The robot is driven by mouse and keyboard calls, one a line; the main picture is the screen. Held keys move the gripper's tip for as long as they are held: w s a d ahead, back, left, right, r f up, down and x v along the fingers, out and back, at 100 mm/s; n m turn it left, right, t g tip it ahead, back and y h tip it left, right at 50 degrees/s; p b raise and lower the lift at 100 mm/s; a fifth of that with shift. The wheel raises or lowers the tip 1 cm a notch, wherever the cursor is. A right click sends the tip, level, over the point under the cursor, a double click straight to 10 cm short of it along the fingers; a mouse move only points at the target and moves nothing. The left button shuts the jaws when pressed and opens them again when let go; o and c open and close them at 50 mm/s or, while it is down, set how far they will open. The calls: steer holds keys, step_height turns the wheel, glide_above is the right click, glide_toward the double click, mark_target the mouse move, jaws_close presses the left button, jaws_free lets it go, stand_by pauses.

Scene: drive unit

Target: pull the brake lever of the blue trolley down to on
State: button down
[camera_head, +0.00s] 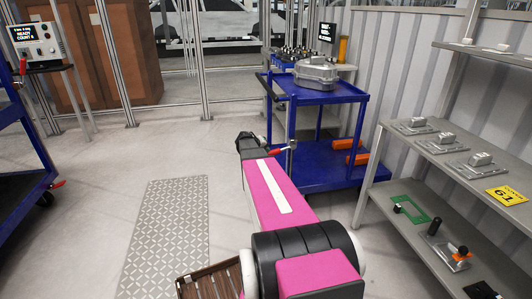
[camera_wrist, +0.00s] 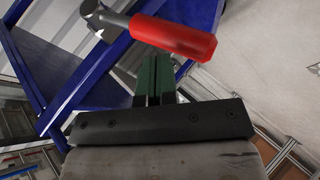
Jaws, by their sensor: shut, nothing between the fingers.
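The blue trolley (camera_head: 318,97) stands ahead, with a grey metal housing on its top shelf. Its brake lever has a red handle (camera_head: 278,151), which sticks out to the left from a grey pivot at the trolley's near left post. In the wrist view the red handle (camera_wrist: 174,37) lies across the picture, just beyond my fingertips. My gripper (camera_wrist: 156,72) has its dark green fingers together with nothing between them. In the head view my gripper (camera_head: 246,140) is just left of the handle. I cannot tell whether the fingers touch the handle.
Another blue trolley (camera_head: 20,150) with red handles stands at the left edge. A grey shelf (camera_head: 420,150) with metal parts is on the right. Orange cylinders (camera_head: 350,144) lie on the trolley's lower shelf.

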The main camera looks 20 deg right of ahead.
steer(key=v, duration=1.1)
steer(key=shift+w+a, duration=0.2)
steer(key=shift+a, duration=0.3)
steer(key=shift+f, duration=0.2)
